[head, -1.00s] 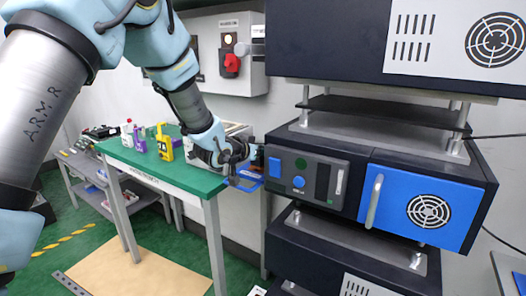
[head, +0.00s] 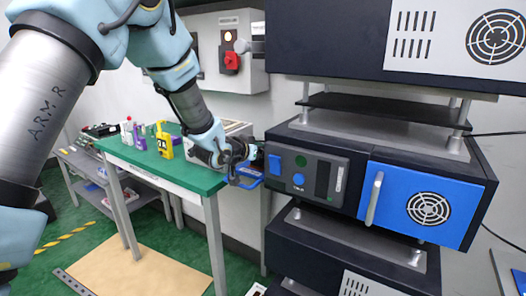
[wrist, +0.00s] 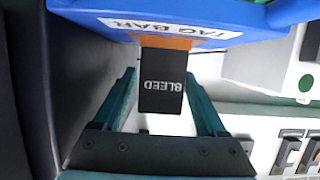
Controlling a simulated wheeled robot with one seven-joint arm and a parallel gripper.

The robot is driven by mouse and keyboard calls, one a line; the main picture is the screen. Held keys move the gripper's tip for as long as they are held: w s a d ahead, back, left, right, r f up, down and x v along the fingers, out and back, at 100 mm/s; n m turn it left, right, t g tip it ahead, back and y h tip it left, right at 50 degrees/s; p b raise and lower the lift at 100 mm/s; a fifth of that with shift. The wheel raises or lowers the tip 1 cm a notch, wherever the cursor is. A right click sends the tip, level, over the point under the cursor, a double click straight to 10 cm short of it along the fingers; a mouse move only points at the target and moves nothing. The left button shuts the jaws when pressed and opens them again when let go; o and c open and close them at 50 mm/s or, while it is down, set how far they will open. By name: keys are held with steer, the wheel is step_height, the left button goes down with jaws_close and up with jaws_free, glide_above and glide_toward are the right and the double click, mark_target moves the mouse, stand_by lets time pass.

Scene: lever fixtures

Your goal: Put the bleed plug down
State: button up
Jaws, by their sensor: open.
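The bleed plug (wrist: 161,82) is a black block with "BLEED" printed on it, upside down in the wrist view. An orange band at its upper end meets the edge of the blue tag bar (wrist: 265,20). My gripper (wrist: 160,88) is open, with one teal finger on each side of the plug and visible gaps between. In the head view my gripper (head: 243,178) is in front of the blue tag bar (head: 250,183), right of the green table. The plug cannot be made out there.
The green-topped table (head: 190,180) holds a yellow device (head: 164,142) and small bottles. The instrument rack with a grey panel (head: 307,178) and blue door (head: 420,207) stands close right of my gripper. A wall box with a red knob (head: 231,61) is behind.

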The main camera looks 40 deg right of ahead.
steer(key=b+v, duration=0.3)
steer(key=v, duration=0.9)
steer(key=shift+r, duration=0.2)
steer(key=w+a+f+n+t+y, duration=0.1)
steer(key=w+a+f+n+y, duration=0.2)
steer(key=a, duration=0.5)
steer(key=w+a+f+n+t+y, duration=0.1)
steer(key=w+a+y, duration=0.1)
steer(key=w+a, duration=0.4)
steer(key=w+a+f+n+t+y, duration=0.1)
steer(key=w+a+n+y, duration=0.15)
steer(key=a, duration=0.65)
steer(key=s+a+f+n+g+y, duration=0.1)
steer(key=a+f+n+y, duration=0.1)
steer(key=a, duration=0.5)
steer(key=s+a+f+n+y, duration=0.1)
steer(key=a+n+y, duration=0.1)
steer(key=a, duration=0.5)
steer(key=s+a+f+n+g+y, duration=0.2)
steer(key=s+a+n+g, duration=0.1)
steer(key=s+a, duration=0.6)
steer(key=shift+a+g, duration=0.5)
steer(key=shift+a, duration=0.6)
